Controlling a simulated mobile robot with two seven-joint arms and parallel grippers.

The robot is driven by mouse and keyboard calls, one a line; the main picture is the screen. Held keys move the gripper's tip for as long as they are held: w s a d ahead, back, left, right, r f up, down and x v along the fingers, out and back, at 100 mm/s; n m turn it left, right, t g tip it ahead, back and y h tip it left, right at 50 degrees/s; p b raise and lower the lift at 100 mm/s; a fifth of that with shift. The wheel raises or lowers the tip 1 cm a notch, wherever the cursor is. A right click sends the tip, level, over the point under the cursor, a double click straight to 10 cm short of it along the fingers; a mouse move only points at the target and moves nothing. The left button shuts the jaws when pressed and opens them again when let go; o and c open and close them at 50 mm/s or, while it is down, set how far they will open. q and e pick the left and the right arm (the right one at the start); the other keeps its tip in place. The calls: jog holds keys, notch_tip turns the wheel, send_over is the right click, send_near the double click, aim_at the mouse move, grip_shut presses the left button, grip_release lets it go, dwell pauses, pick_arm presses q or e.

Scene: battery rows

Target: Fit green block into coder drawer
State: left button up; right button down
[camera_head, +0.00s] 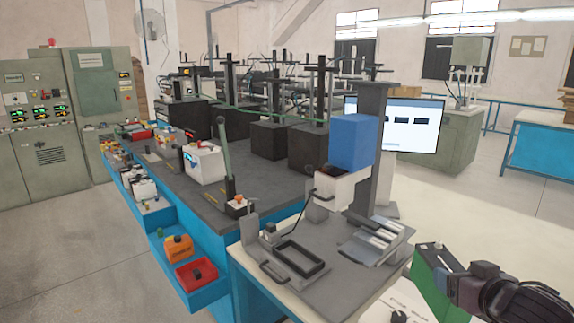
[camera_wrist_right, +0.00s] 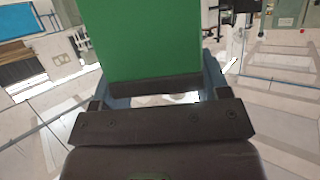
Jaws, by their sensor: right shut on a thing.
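The green block (camera_head: 431,277) is an upright box with a dark top, at the lower right of the head view. My right gripper (camera_head: 447,280) is shut on it and holds it by its side. In the right wrist view the green block (camera_wrist_right: 148,40) sits between the fingers of my right gripper (camera_wrist_right: 156,88). The coder (camera_head: 352,142) is a grey post machine with a blue box on top. A black rectangular frame with a handle, apparently the coder drawer (camera_head: 318,267), lies on its base, left of the block and apart from it. My left gripper is not in view.
A dark bench (camera_head: 262,188) with machines is behind, left. A blue shelf holds a red bin (camera_head: 196,275). A monitor (camera_head: 415,125) stands behind.

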jog(key=shift+w+a+f, duration=0.1)
jog(key=shift+a, duration=0.15)
jog(key=s+a+f, duration=0.2)
jog(key=a+f, duration=0.1)
jog(key=a, duration=0.3)
jog(key=s+a+f, duration=0.2)
jog(key=a+f, duration=0.2)
jog(key=a, duration=0.1)
jog(key=shift+s+a+m+h, duration=0.3)
jog(key=shift+s+a+h, duration=0.05)
jog(key=shift+a+h, duration=0.05)
jog(key=shift+s+d, duration=0.15)
